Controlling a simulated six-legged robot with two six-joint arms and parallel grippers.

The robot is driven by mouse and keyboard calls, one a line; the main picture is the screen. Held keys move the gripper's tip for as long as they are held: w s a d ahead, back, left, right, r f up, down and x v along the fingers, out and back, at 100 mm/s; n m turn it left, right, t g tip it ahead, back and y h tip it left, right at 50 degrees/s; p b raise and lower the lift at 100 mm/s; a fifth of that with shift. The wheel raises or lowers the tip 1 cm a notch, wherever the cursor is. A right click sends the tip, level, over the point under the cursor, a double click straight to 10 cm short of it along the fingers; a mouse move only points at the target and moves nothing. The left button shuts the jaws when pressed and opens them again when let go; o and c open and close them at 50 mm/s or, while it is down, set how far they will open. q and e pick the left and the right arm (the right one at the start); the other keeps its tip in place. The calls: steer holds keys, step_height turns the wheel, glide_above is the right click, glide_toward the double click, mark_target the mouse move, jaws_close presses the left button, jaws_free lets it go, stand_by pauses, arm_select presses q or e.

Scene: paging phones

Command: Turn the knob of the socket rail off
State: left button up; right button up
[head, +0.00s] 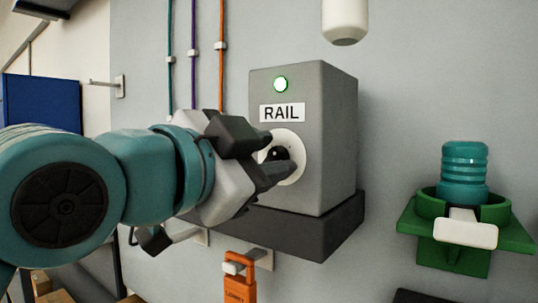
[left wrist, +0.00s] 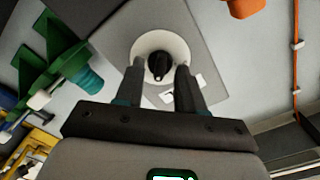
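In the left wrist view, the knob (left wrist: 160,66) stands between the fingertips, with a narrow gap on each side. The left gripper is open. My right gripper is not in view.
A dark ledge (head: 335,225) lies under the box. An orange padlock-like tag (head: 240,287) hangs below. A green bracket (head: 425,222) holding a teal ribbed piece (head: 464,172) is at the right. A white cylinder (head: 345,18) is above. Coloured cables (head: 221,75) run down the wall.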

arm_select(q)
steer(key=shift+s+r, duration=0.1)
steer(key=shift+s, duration=0.2)
steer(key=shift+c, duration=0.6)
steer(key=shift+s, duration=0.1)
steer(key=c, duration=0.6)
